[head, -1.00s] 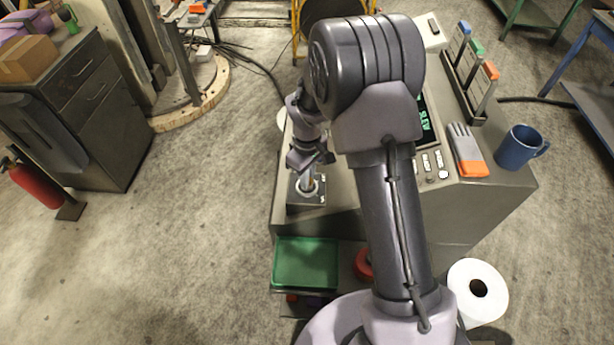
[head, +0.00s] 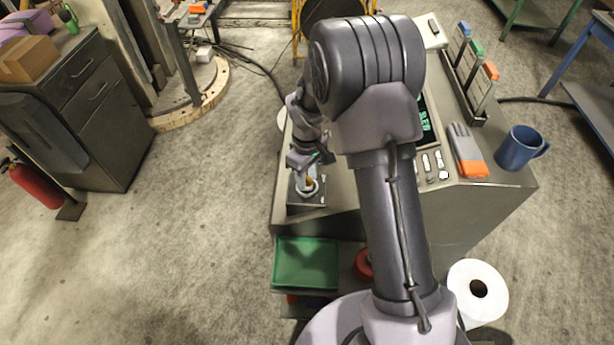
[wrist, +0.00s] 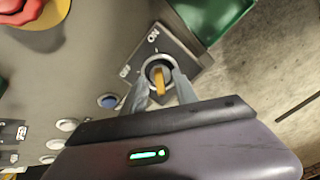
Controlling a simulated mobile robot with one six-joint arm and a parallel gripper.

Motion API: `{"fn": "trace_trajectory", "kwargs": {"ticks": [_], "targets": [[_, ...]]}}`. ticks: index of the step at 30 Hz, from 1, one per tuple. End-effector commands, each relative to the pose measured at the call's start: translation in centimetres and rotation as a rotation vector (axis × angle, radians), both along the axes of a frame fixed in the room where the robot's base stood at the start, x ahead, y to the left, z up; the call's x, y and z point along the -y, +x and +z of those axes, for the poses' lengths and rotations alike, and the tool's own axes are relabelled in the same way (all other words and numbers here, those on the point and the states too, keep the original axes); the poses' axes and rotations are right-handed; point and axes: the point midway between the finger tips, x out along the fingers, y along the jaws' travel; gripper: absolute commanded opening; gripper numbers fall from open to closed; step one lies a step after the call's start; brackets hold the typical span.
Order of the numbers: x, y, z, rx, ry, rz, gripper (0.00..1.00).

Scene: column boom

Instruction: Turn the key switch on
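The key switch (wrist: 172,62) sits on a dark square plate with OFF and ON labels, in the wrist view's upper middle. Its yellow key (wrist: 160,80) stands in a round collar. My gripper (wrist: 161,82) has one finger on each side of the key, with a small gap visible on both sides, so it looks open around it. In the head view the switch plate (head: 307,198) is at the console's near left corner, with my gripper (head: 308,180) over it and the key partly hidden. I cannot tell exactly which label the key points to.
The grey console (head: 450,215) carries a blue mug (head: 518,148), an orange-and-grey glove (head: 467,150) and a display. A green bin (head: 305,263) is below the switch. A red knob (wrist: 22,12) and a blue button (wrist: 107,101) lie left of the switch in the wrist view.

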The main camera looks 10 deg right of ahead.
Motion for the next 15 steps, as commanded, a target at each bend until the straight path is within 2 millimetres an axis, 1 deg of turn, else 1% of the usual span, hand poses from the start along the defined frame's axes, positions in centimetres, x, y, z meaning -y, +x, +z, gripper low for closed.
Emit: {"fn": "trace_trajectory", "kwargs": {"ticks": [5, 8, 11, 14, 15], "targets": [[0.0, -0.1, -0.1, -0.001, 0.000, 0.000, 0.34], [0.0, 0.0, 0.4, 0.000, 0.000, 0.000, 0.34], [0.0, 0.0, 2.2, 0.001, 0.001, 0.000, 0.34], [0.0, 0.0, 5.2, 0.003, 0.000, 0.000, 0.34], [0.0, 0.0, 6.6, 0.003, 0.000, -0.001, 0.34]]}}
